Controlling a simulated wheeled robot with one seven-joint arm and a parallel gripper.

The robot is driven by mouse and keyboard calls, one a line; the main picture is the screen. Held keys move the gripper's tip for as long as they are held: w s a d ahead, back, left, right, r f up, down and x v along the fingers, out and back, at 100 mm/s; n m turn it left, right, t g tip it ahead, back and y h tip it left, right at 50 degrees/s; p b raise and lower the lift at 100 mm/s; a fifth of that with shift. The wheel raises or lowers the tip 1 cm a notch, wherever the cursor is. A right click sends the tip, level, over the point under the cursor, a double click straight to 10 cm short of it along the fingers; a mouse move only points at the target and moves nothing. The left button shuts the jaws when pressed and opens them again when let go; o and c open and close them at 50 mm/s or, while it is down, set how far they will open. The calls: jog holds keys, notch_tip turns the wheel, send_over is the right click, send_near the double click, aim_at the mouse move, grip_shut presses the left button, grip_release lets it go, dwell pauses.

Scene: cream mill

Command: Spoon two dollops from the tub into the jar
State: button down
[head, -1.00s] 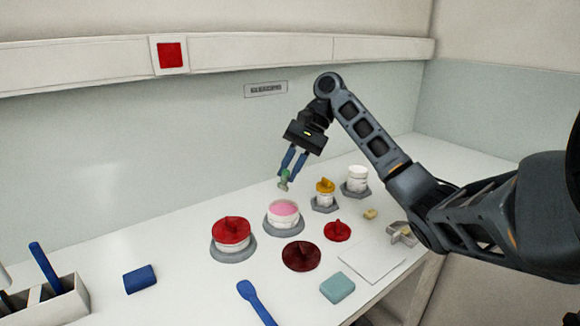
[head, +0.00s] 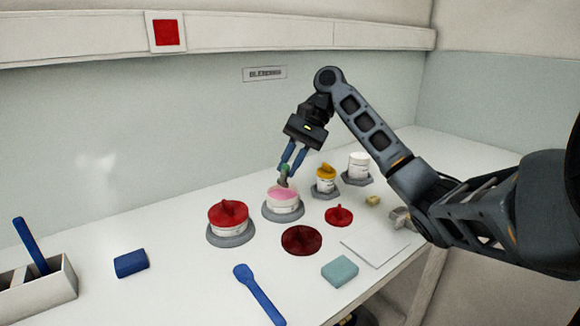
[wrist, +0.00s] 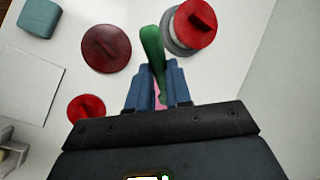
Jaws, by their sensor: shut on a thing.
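The open tub (head: 283,206) holds pink cream (head: 281,192) and stands on a grey base. My gripper (head: 289,168) is above the tub, shut on a green-handled spoon (wrist: 152,48). The spoon points down, its grey lower end (head: 284,182) at the pink cream; whether it is in the cream is hard to tell. In the wrist view my gripper (wrist: 157,85) hides most of the tub. A white jar (head: 358,164) without a lid stands at the back right on a grey base. A smaller jar with an orange lid (head: 326,173) stands between them.
A red-lidded tub (head: 229,214) stands left of the open one. A dark red lid (head: 302,240) and a smaller red lid (head: 339,214) lie in front. A blue spatula (head: 257,293), teal block (head: 340,270), blue block (head: 131,263) and white sheet (head: 375,245) lie nearer.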

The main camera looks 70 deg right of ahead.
jog(key=shift+f, duration=2)
jog(key=shift+r, duration=0.15)
notch_tip(320, 180, up, 6)
jog(key=p, duration=0.7)
jog(key=shift+p, duration=0.3)
